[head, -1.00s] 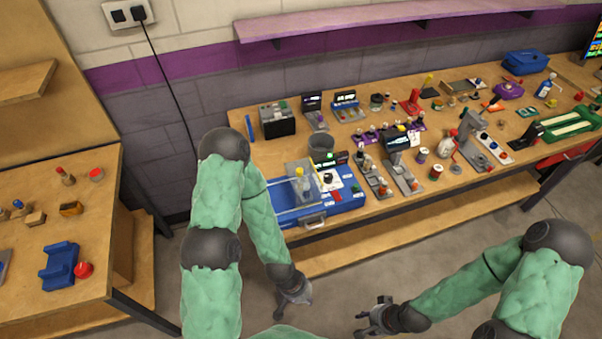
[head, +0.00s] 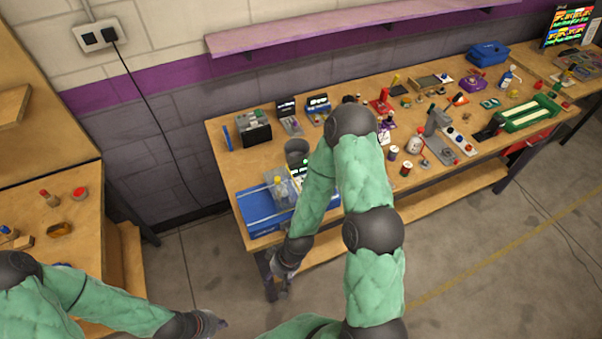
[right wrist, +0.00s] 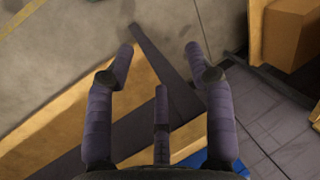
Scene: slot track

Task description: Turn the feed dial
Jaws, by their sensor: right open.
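I cannot make out the feed dial for sure. The blue machine (head: 262,211) on the workbench carries a clear block (head: 281,188) and a white panel (head: 299,171). My right arm covers part of that panel and what lies right of it. My right gripper (head: 278,284) hangs in front of the bench, below the blue machine and apart from it. In the right wrist view its spread fingers (right wrist: 160,62) are open and empty. My left gripper (head: 212,324) is low at the left, over the floor; its fingers are too small to read.
The workbench (head: 240,167) holds several small devices, a grey cup (head: 297,151) and a green-framed tray (head: 530,113). A second table (head: 85,205) with small parts stands at the left. A lower shelf (head: 430,208) runs under the bench. Floor at the right is open.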

